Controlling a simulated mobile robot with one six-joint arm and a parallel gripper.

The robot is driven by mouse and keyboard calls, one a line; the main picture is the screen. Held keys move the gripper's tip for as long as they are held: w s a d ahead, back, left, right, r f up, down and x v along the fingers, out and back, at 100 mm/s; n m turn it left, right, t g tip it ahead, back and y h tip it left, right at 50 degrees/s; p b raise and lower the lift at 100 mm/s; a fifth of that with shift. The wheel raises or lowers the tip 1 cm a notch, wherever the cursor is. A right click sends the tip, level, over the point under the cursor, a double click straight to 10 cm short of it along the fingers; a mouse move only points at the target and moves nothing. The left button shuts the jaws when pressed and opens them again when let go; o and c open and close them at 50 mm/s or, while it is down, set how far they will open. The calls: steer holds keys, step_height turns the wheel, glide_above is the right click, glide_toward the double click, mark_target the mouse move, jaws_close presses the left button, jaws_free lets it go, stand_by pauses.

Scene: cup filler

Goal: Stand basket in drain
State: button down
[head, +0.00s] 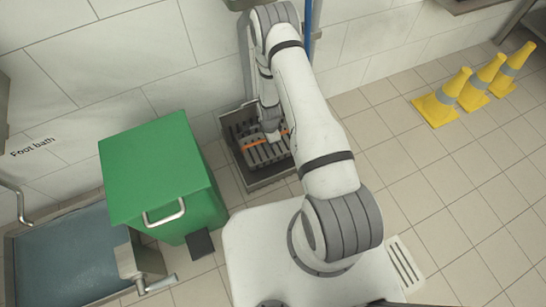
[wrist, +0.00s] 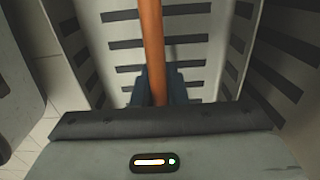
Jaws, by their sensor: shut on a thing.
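The basket (head: 262,155) is grey and slotted, with an orange bar handle (head: 248,147). It is at the drain (head: 275,182), a dark rectangular metal recess in the floor against the wall. My gripper (head: 272,137) is above the basket at its handle. In the wrist view the orange handle (wrist: 152,45) runs between the dark fingers of my gripper (wrist: 155,88), which are shut on it. The slotted walls and floor of the basket (wrist: 190,50) fill most of that view. I cannot tell whether the basket's underside touches the drain floor.
A green bin (head: 160,175) with a metal handle stands left of the drain. A foot bath (head: 65,255) lies further left. Several yellow cones (head: 440,105) stand at the right. A pale floor grate (head: 404,262) is near my base. The tiled floor between is clear.

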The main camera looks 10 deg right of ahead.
mark_target(268, 151)
steer(key=f, duration=0.2)
steer(key=f+b, duration=0.1)
steer(key=f, duration=0.2)
steer(key=f+b, duration=0.1)
steer(key=f, duration=0.2)
steer(key=shift+a+f, duration=0.15)
steer(key=shift+a, duration=0.15)
steer(key=shift+f+b, duration=1)
steer(key=shift+f, duration=1.25)
steer(key=shift+f, duration=0.2)
steer(key=c, duration=1.5)
jaws_free()
steer(key=shift+o, duration=0.2)
